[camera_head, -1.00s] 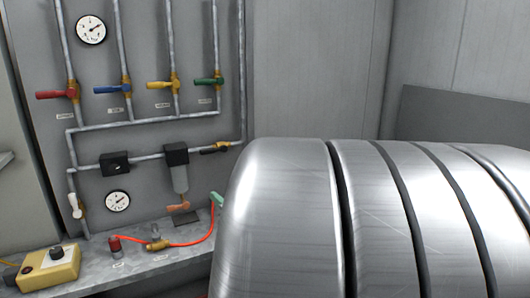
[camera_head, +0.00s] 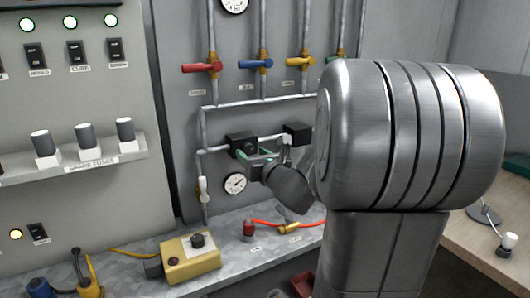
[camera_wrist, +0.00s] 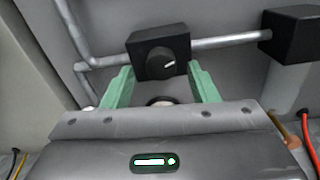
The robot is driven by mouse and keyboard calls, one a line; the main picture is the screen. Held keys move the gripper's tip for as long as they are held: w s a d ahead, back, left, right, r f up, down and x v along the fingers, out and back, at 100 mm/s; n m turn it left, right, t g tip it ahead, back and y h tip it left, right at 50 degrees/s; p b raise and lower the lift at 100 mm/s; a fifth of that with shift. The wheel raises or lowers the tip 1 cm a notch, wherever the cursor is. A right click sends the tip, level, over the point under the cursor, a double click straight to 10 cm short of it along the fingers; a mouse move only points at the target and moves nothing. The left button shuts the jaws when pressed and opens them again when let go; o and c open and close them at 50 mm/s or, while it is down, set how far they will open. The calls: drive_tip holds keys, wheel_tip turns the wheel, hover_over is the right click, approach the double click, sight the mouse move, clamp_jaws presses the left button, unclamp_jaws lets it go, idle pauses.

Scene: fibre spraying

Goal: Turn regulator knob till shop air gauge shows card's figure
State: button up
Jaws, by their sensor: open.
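The black regulator block (camera_head: 243,144) sits on the pipe below the coloured valves. In the wrist view its round knob (camera_wrist: 168,57) faces me, with a white mark pointing right and slightly up. My gripper (camera_wrist: 160,72) is open, its green fingers left and right of the block's lower part; it does not clearly touch the knob. In the head view, my gripper (camera_head: 262,158) is just in front of the block. A round white gauge (camera_head: 235,184) is below the block; its figures are too small to read. I cannot make out a card with a figure.
A second black block (camera_wrist: 288,35) is right along the pipe. Red (camera_head: 202,67), blue (camera_head: 255,63) and yellow (camera_head: 298,62) valve handles are above. A white-handled valve (camera_head: 203,188) stands left of the gauge. A yellow box (camera_head: 190,257) and orange hose (camera_head: 270,223) lie on the shelf.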

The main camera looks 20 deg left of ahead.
drive_tip(key=shift+w+a, duration=0.3)
drive_tip(key=shift+a, duration=0.15)
drive_tip(key=shift+w+a, duration=0.15)
drive_tip(key=shift+w, duration=0.2)
drive_tip(key=c, duration=1)
